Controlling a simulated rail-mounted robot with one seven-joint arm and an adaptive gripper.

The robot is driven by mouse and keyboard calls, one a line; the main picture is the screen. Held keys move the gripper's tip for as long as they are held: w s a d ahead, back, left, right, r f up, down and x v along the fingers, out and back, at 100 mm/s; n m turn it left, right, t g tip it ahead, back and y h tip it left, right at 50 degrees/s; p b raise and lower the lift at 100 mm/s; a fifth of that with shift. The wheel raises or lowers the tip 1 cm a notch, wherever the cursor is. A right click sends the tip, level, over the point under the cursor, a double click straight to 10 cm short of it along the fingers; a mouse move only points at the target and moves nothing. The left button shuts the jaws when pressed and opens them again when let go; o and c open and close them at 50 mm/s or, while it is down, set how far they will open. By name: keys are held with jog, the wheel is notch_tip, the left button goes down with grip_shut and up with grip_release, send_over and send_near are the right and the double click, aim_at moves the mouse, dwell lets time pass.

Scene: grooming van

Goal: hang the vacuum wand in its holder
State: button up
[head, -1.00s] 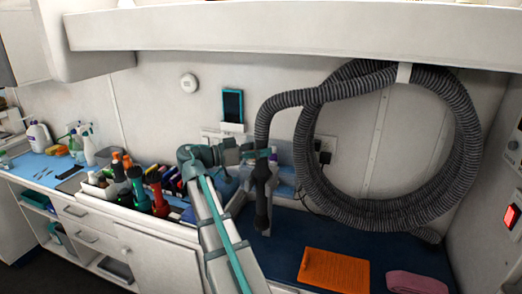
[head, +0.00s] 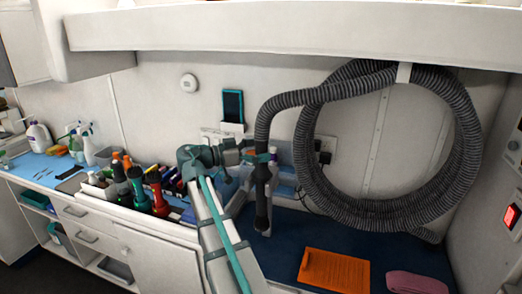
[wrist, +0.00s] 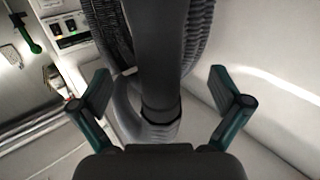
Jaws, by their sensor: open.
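The dark vacuum wand (head: 262,205) stands roughly upright in the head view, its top joined to the ribbed grey hose (head: 282,101). Its lower end is close to the blue counter top; I cannot tell whether it touches. My gripper (head: 262,157) is at the wand's upper part. In the wrist view my gripper (wrist: 162,82) has its two teal fingers spread wide, with the dark tube of the wand (wrist: 158,60) between them and a visible gap on each side. I cannot clearly make out the wand's holder; the arm and wand may hide it.
The hose hangs in a big coil from a white wall hook (head: 404,72). An orange mat (head: 335,270) and a pink folded cloth (head: 417,285) lie on the blue counter (head: 290,232). A bin of bottles (head: 125,207) stands left of my arm. An overhead shelf (head: 300,30) runs above.

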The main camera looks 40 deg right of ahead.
jog(key=shift+a, duration=0.1)
dwell(0.4)
jog(key=b+v, duration=0.2)
jog(key=v, duration=0.8)
jog(key=shift+b, duration=0.4)
dwell(0.9)
dwell(0.4)
